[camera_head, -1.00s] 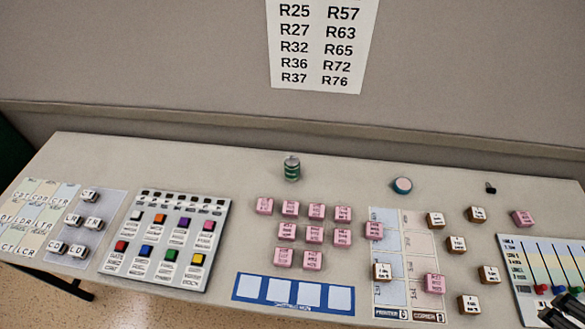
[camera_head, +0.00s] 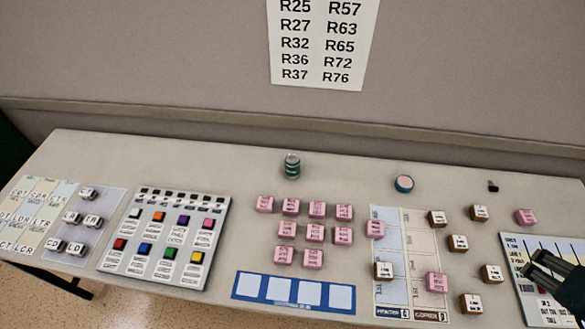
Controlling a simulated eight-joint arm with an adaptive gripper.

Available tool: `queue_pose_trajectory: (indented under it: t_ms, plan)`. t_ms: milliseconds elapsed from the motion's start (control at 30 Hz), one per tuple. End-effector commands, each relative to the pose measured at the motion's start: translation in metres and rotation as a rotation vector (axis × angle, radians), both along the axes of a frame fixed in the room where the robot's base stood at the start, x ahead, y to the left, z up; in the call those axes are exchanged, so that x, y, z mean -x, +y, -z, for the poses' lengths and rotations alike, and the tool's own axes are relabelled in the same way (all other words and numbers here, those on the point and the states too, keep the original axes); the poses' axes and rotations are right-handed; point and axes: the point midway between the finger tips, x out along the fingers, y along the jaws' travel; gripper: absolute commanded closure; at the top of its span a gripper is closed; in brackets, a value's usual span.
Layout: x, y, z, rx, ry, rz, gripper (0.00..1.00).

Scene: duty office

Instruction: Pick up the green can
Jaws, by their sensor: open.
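The green can (camera_head: 292,167) stands upright near the back of the table, left of centre, with a silver top and a pale band. Nothing touches it. My gripper (camera_head: 535,272) shows at the lower right edge, over the slider panel. It is dark, open and empty, and far to the right of the can. Part of it is cut off by the picture edge.
Pink blocks (camera_head: 316,210) stand in rows in front of the can. White-and-brown blocks (camera_head: 458,243) and a slider panel (camera_head: 513,242) are at right. A button panel (camera_head: 172,215) is at left.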

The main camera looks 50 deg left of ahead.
Motion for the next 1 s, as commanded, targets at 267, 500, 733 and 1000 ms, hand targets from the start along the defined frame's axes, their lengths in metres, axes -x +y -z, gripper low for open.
queue_pose_trajectory:
  t_ms: [267, 500, 733, 1000]
  plan:
    - [-0.037, 0.067, 0.014, -0.018, -0.054, -0.124, 0.48]
    - [-0.06, 0.128, 0.028, -0.036, -0.101, -0.226, 0.48]
    - [-0.075, 0.19, 0.044, -0.057, -0.144, -0.321, 0.48]
    - [-0.08, 0.267, 0.066, -0.087, -0.193, -0.43, 0.48]
